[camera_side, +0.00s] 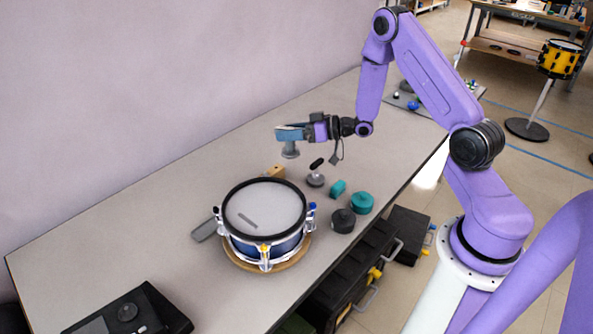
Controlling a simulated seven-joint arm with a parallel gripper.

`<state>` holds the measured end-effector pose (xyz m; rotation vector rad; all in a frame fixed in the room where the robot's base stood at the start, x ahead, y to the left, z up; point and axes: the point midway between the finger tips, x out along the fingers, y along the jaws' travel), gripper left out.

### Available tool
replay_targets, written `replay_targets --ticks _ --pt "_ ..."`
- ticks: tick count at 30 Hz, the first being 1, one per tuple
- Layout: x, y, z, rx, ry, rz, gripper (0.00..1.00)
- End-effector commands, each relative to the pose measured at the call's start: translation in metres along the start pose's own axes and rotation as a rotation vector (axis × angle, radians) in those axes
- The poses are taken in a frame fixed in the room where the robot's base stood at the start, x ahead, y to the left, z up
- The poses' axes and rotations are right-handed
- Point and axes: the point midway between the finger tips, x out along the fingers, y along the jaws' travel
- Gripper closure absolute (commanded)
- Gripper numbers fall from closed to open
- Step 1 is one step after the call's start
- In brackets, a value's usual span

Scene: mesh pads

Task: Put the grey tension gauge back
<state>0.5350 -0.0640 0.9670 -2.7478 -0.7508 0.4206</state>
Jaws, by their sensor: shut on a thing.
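My gripper (288,133) is shut on a small grey round piece, which looks like the grey tension gauge (290,151). The gauge hangs below the fingers, upright, and appears to be clear of the table. Its top is hidden by the fingers. Both are behind the drum, above the far part of the table. A blue snare drum (265,246) with a white head and black rim stands on a wooden ring (237,261).
Right of the drum are a grey disc with a black handle (315,180), a teal block (337,188), a teal cylinder (362,203) and a dark cylinder (343,221). A wooden block (275,172) is behind the drum. A black device (130,314) lies front left.

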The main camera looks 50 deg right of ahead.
Motion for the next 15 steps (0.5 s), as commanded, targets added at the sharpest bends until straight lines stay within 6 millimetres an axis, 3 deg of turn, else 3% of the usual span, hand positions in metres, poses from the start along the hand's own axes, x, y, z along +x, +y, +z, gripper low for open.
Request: replay_targets --ticks 6,15 --pt "-0.027 0.026 0.009 -0.024 -0.034 -0.107 0.89" --pt "-0.066 0.047 0.027 -0.049 -0.077 -0.228 0.89"
